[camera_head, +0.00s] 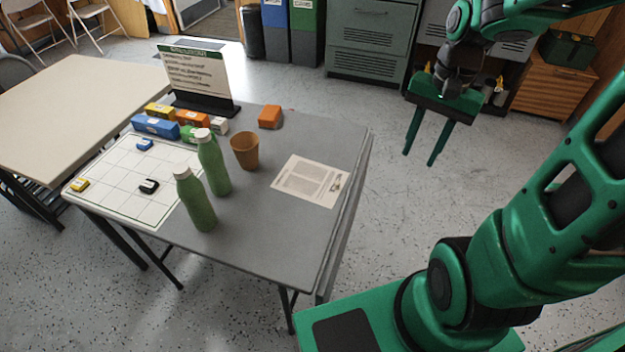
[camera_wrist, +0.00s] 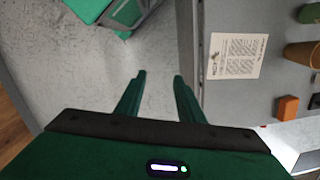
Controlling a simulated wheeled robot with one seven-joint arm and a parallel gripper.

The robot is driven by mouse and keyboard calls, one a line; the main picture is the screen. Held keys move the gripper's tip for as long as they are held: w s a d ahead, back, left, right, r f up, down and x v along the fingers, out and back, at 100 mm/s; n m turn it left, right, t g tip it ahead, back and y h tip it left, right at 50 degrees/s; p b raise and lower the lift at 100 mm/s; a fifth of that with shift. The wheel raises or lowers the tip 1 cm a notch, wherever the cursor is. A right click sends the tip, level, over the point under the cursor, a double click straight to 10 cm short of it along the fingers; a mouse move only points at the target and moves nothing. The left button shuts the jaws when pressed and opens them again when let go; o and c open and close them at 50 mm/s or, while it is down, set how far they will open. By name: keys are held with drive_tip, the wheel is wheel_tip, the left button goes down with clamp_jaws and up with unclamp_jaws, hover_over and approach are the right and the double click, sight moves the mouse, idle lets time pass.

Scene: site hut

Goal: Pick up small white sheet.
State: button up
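The small white sheet (camera_head: 310,181) lies flat on the right part of the grey table, with printed text and a small picture near its right end. It also shows in the wrist view (camera_wrist: 236,56), on the grey table top to the right of my fingers. My gripper (camera_head: 420,160) hangs in the air to the right of the table, over the floor, with its fingers pointing down. It is open and empty, with a clear gap between the two fingers (camera_wrist: 158,76). Nothing covers the sheet.
Near the sheet on the grey table (camera_head: 262,237) stand an orange-brown cup (camera_head: 245,151) and two green bottles (camera_head: 213,165) (camera_head: 195,200). An orange block (camera_head: 270,117) lies behind. A white grid board (camera_head: 115,190), several boxes and a sign (camera_head: 195,75) occupy the left and back.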

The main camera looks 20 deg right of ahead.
sight(338, 181)
drive_tip(key=w+a+f+m+y, duration=0.2)
drive_tip(key=w+a+f+m, duration=0.15)
drive_tip(key=w+a, duration=0.2)
drive_tip(key=w+a+f+m+y, duration=0.1)
drive_tip(key=w+a+f+m, duration=0.1)
drive_tip(key=w+a+f, duration=0.3)
drive_tip(key=shift+g, duration=0.3)
drive_tip(key=x, duration=0.3)
drive_tip(key=w+x, duration=0.1)
drive_tip(key=x, duration=0.5)
drive_tip(key=shift+w+d+f, duration=0.1)
drive_tip(key=shift+w+d, duration=0.1)
drive_tip(key=shift+d, duration=0.05)
clamp_jaws()
